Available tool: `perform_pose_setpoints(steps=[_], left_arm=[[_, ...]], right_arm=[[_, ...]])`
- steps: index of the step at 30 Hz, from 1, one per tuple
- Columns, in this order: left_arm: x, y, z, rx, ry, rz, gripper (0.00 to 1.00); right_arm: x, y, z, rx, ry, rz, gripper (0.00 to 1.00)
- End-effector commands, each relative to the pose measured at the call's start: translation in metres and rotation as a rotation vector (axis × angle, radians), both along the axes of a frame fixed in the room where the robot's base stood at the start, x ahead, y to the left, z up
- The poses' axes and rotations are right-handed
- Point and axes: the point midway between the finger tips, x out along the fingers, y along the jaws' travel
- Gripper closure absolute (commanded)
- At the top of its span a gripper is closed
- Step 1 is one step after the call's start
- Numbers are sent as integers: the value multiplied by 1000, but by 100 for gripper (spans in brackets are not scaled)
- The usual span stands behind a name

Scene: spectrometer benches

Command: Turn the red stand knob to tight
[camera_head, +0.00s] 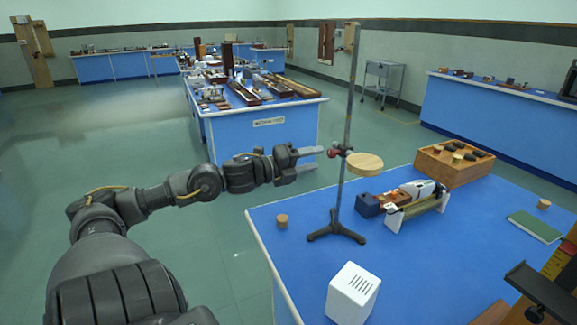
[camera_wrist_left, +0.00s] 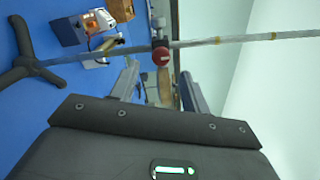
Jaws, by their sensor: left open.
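The red stand knob (camera_head: 332,153) sits on a clamp on the upright metal rod of the stand (camera_head: 348,95). The stand's dark tripod base (camera_head: 336,230) rests on the blue bench. A round wooden disc (camera_head: 366,164) is held out to the right of the rod. My left gripper (camera_head: 318,158) is open and level, just left of the knob. In the left wrist view the red knob (camera_wrist_left: 161,57) appears between the two fingertips (camera_wrist_left: 160,68), ahead of them. I see no finger touching it. My right gripper is not in view.
Right of the stand are an instrument with a white housing (camera_head: 417,190) and a wooden box (camera_head: 454,164). A cork (camera_head: 282,221) and a white vented box (camera_head: 352,293) stand on the blue bench (camera_head: 300,265). A green book (camera_head: 535,226) lies at the right.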

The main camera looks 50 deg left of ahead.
Motion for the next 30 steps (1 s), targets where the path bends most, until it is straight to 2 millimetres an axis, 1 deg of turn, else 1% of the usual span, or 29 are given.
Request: perform_pose_setpoints(steps=[3,7,12,15,21,30], left_arm=[[-13,4,-2,0,5,2,54],[-31,10,0,-4,1,2,54],[-50,16,0,-2,0,2,54],[-58,18,1,0,0,1,54],[-63,20,1,2,0,1,54],[-63,20,0,2,0,1,54]], right_arm=[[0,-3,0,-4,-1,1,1],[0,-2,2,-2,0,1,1],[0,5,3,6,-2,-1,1],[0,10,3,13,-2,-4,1],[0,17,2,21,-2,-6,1],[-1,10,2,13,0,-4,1]])
